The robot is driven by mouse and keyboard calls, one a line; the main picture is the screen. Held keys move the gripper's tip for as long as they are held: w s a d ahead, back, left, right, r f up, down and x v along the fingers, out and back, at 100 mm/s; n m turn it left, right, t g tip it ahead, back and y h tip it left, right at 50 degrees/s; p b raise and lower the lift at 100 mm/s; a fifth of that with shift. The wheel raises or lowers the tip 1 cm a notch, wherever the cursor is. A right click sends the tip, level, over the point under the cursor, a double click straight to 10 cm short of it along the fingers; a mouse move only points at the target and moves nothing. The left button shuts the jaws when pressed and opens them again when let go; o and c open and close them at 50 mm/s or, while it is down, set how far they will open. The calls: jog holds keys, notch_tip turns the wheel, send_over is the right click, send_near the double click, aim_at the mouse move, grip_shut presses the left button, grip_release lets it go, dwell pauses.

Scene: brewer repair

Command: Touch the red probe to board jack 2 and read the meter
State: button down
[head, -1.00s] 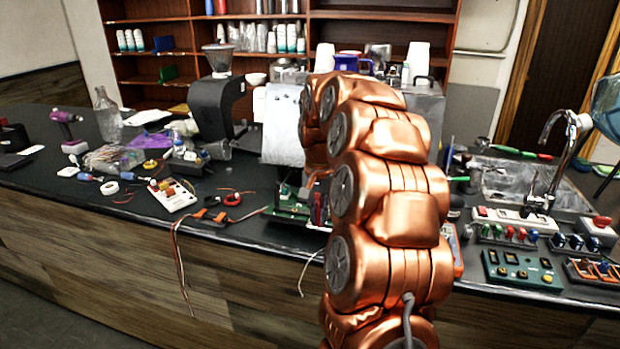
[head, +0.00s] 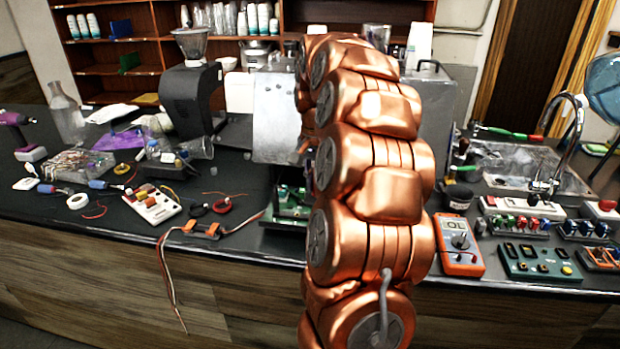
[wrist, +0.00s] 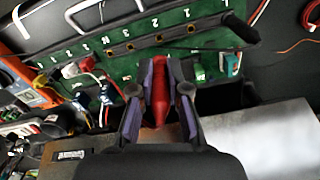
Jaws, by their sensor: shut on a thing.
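My gripper (wrist: 160,78) is shut on the red probe (wrist: 158,105) in the wrist view. The probe lies between the two fingers, and its tip is hard to make out. The green board (wrist: 110,68) lies beyond the fingers, with a row of small jacks and white printed numbers. I cannot tell whether the tip touches a jack, or which one. In the head view my arm hides the gripper and most of the board (head: 287,212). The orange meter (head: 458,245) lies right of my arm, and its display appears to read OL.
A metal panel (head: 277,118) stands behind the board. A teal box (head: 540,262) and a strip of coloured connectors (head: 516,224) lie on the right. A white keypad unit (head: 152,205) and loose wires lie on the left. The sink (head: 520,165) is at the back right.

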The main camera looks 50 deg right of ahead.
jog(key=shift+f, duration=2.75)
jog(key=shift+f+b, duration=0.15)
jog(key=shift+b, duration=0.75)
jog(key=shift+f+b, duration=0.6)
jog(key=shift+b, duration=0.5)
dwell(0.6)
jog(key=shift+r, duration=0.1)
dwell(2.3)
